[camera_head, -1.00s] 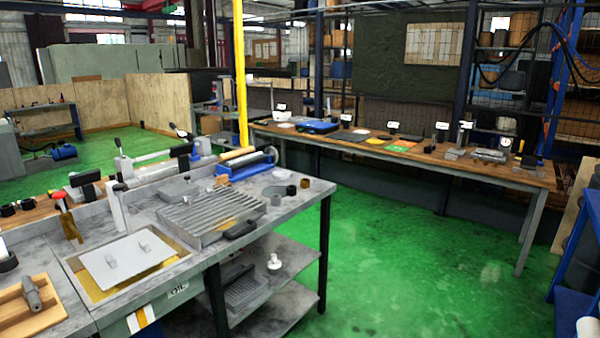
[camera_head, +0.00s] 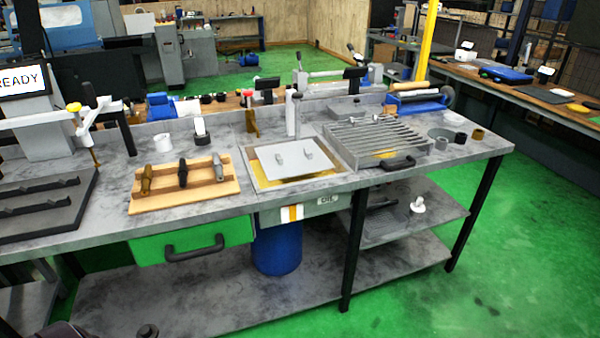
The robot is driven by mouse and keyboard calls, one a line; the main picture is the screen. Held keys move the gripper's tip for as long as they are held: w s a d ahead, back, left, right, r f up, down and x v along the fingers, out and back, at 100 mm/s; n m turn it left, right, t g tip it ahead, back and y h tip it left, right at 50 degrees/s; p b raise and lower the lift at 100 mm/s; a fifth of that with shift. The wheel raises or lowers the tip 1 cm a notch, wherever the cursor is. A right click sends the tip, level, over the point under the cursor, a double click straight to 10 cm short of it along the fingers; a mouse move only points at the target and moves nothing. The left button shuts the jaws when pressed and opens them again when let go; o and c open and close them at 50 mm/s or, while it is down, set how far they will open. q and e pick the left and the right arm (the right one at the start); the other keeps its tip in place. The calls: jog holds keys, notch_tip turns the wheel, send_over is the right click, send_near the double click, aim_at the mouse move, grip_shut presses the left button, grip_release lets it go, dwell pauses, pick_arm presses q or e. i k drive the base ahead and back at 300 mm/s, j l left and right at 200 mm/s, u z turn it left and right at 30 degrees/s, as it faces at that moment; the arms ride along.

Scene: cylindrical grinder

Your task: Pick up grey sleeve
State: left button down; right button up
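A small grey sleeve (camera_head: 441,143) stands on the right part of the grey workbench (camera_head: 330,208), just right of the slatted rack. A darker sleeve (camera_head: 460,138) and a brown sleeve (camera_head: 478,134) stand close to its right in a short slanting row.
The slatted metal rack (camera_head: 375,142) with a black handle (camera_head: 398,163) lies left of the sleeves. A blue fixture with a roller (camera_head: 418,102) is behind them. A wooden tool board (camera_head: 215,189) and a white cup (camera_head: 162,143) are further left. Green floor is clear at right.

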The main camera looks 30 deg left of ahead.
aim_at(441, 142)
jog(key=i+z, duration=0.2)
jog(key=i, duration=0.15)
jog(key=i+l+z, duration=0.1)
jog(key=i+z, duration=0.3)
jog(key=i, duration=0.4)
jog(key=i+j+z, duration=0.1)
jog(key=i+z, duration=0.3)
jog(key=i, duration=0.4)
jog(key=i+l+u, duration=0.1)
jog(key=i+u, duration=0.35)
jog(key=i+l+u, duration=0.2)
jog(key=i+u, duration=0.25)
jog(key=k, duration=0.05)
